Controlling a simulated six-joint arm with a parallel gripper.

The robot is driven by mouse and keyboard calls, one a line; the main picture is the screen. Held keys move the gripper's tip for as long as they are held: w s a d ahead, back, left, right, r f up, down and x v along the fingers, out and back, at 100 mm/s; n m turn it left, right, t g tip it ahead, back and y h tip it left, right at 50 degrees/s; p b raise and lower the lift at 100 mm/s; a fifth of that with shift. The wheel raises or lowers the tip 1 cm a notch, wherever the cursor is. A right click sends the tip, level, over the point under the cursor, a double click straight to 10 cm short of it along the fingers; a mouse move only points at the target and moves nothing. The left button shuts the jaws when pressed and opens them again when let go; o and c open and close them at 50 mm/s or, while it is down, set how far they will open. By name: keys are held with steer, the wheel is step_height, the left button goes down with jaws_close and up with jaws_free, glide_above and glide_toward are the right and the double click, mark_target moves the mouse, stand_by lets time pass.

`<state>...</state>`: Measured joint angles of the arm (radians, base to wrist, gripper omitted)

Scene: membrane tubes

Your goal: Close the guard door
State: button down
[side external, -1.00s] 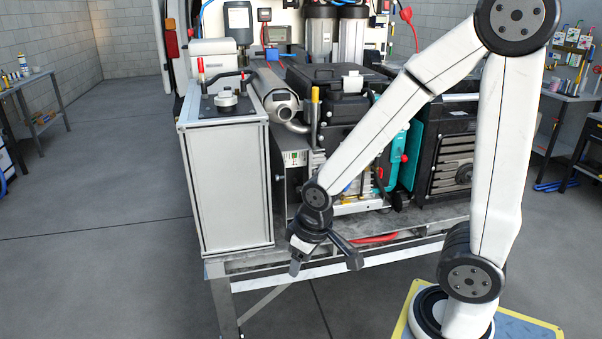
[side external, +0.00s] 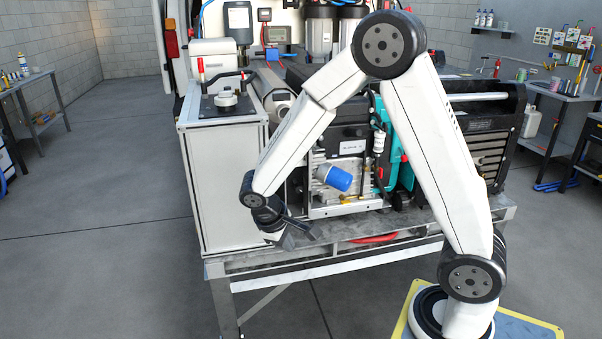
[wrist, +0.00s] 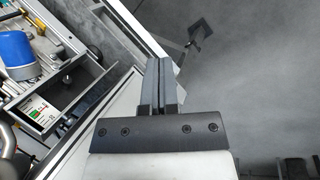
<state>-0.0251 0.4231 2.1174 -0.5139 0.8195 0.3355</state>
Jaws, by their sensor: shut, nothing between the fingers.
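A tall pale panel in a metal frame (side external: 222,185) stands upright at the left end of the bench. I take it to be the guard door, but cannot tell whether it is ajar. My forearm and wrist hide its right edge in the side view. My gripper (side external: 286,242) is low, just right of the panel's lower right corner, near the bench's front edge. In the wrist view, my gripper (wrist: 162,68) is shut and empty. A dark-edged pale surface (wrist: 118,98) lies just left of the fingers there; contact cannot be told.
The bench (side external: 340,262) carries machinery right of the panel. A blue cylinder (side external: 339,178) faces forward there and also shows in the wrist view (wrist: 18,52). A red hose (side external: 375,238) lies on the lower bench. The floor (side external: 110,215) left of the bench is clear.

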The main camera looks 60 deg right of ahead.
steer(key=w+d+m+h, duration=0.1)
steer(key=w+d+h, duration=0.3)
steer(key=w+h, duration=0.2)
steer(key=w+d+f+m+h, duration=0.1)
steer(key=w+d+h, duration=0.3)
steer(key=w+h, duration=0.3)
steer(key=w, duration=0.3)
steer(key=shift+w+d+f+h, duration=0.15)
steer(key=shift+h, duration=0.15)
steer(key=shift+d, duration=0.1)
steer(key=d, duration=0.9)
steer(key=shift+s+d, duration=0.4)
steer(key=shift+s, duration=0.05)
